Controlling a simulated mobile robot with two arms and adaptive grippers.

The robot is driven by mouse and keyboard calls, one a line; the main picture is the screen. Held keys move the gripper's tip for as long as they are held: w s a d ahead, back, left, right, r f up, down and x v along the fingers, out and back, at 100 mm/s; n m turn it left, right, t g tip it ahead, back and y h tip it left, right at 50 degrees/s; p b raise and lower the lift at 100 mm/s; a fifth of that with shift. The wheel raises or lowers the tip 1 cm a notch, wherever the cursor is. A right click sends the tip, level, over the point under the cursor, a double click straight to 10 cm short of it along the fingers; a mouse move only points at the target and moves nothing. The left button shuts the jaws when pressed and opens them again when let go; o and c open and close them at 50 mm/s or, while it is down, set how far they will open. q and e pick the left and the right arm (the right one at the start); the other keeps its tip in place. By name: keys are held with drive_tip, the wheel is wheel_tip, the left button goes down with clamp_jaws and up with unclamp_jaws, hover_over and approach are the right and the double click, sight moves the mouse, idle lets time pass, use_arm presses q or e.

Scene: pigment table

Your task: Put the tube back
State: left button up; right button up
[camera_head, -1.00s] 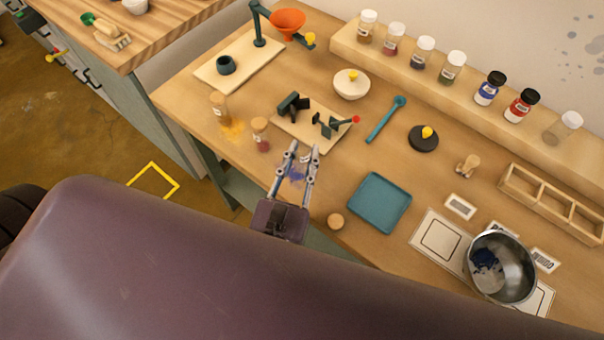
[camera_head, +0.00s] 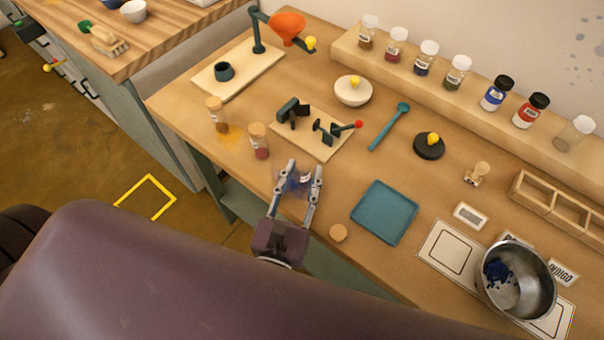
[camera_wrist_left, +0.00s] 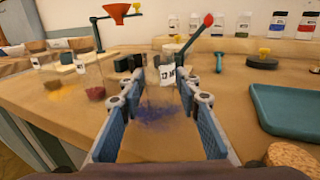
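A clear glass tube with a white label (camera_wrist_left: 168,75) shows between my left fingertips in the left wrist view, above a patch of spilled blue powder (camera_wrist_left: 160,115). My left gripper (camera_head: 304,166) is over the front edge of the table, fingers spread on both sides of the tube. Whether a finger touches the glass is not clear. In the head view the tube is hard to make out over the blue patch. Two corked tubes stand to the left, one brown (camera_head: 216,115) and one red (camera_head: 259,141). My right gripper is not in view.
A round cork (camera_head: 338,233) and a teal tray (camera_head: 384,212) lie to the right. An empty wooden rack (camera_head: 517,187) and a metal bowl (camera_head: 545,290) are farther right. A small board (camera_head: 322,152) with dark fixtures lies beyond the gripper. Jars line the back shelf.

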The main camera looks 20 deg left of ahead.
use_arm(q)
drive_tip(key=shift+o, duration=0.7)
drive_tip(key=shift+r, duration=0.25)
drive_tip(key=s+b, duration=0.3)
drive_tip(key=s, duration=0.9)
drive_tip(key=shift+d+b, duration=0.3)
drive_tip(key=shift+b, duration=0.05)
drive_tip(key=shift+f, duration=0.15)
